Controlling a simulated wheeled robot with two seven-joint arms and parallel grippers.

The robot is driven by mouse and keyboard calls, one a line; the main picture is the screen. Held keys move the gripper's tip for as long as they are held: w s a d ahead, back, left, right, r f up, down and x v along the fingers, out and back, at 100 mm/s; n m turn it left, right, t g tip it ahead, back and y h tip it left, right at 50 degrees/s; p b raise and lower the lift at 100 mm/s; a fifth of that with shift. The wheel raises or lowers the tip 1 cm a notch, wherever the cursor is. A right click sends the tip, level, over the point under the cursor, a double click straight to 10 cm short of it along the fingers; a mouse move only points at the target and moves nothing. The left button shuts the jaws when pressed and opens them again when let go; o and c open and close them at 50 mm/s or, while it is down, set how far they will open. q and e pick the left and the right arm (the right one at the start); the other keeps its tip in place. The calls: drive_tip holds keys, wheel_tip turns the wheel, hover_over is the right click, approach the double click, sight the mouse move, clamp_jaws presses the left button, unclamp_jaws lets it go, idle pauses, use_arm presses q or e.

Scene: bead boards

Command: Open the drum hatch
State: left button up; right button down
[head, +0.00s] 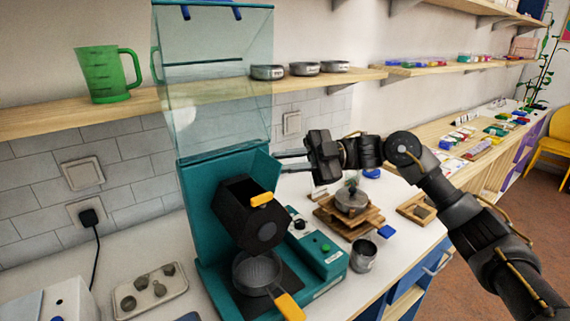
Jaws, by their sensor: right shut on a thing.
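The teal drum machine (190,215) stands on the white counter. A round sieve pan (256,272) with an orange handle sits below the drum. A clear hood (215,85) stands raised above the machine. My right gripper (279,163) points left at the upper right edge of the machine, above and right of the orange hatch handle and apart from it. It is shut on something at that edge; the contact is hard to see. My left gripper is not in view.
A green jug (107,75) and small metal tins (304,69) stand on the wall shelf. Right of the machine are a wooden stand with a metal pot (351,198) and a metal cup (363,256). A tray (150,291) lies at the left.

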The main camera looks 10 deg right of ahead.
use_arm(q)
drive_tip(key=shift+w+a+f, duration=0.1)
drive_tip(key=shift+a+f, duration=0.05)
use_arm(e)
drive_tip(key=shift+f, duration=0.1)
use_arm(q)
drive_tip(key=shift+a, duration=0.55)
